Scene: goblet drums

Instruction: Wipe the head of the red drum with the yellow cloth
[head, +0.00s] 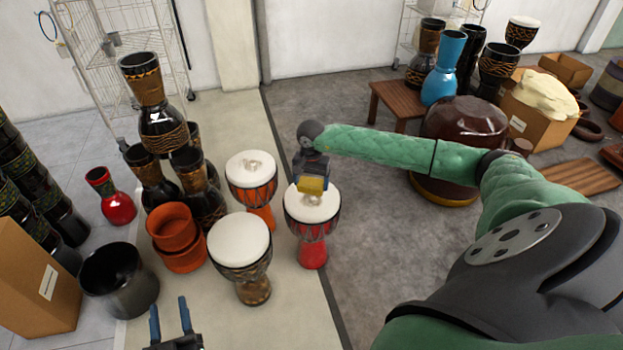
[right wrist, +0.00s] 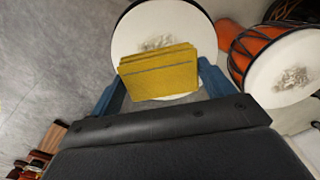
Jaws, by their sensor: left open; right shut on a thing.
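The red drum (head: 313,240) stands upright on the floor in the middle of the head view. Its white head (head: 327,208) carries a greyish smudge, seen also on the drum head in the right wrist view (right wrist: 135,40). My right gripper (head: 312,178) is shut on the folded yellow cloth (head: 311,185) over this head. The cloth (right wrist: 158,72) fills the space between the blue fingers in the right wrist view. I cannot tell whether it touches the head. My left gripper (head: 170,318) is open and empty at the bottom of the head view.
An orange drum (head: 252,180) with a smudged head stands close behind left of the red drum. A larger dark-footed drum (head: 240,245) with a clean white head stands at front left. Orange pots (head: 178,235) and stacked dark drums (head: 160,130) are further left. Grey floor (head: 390,240) is clear at right.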

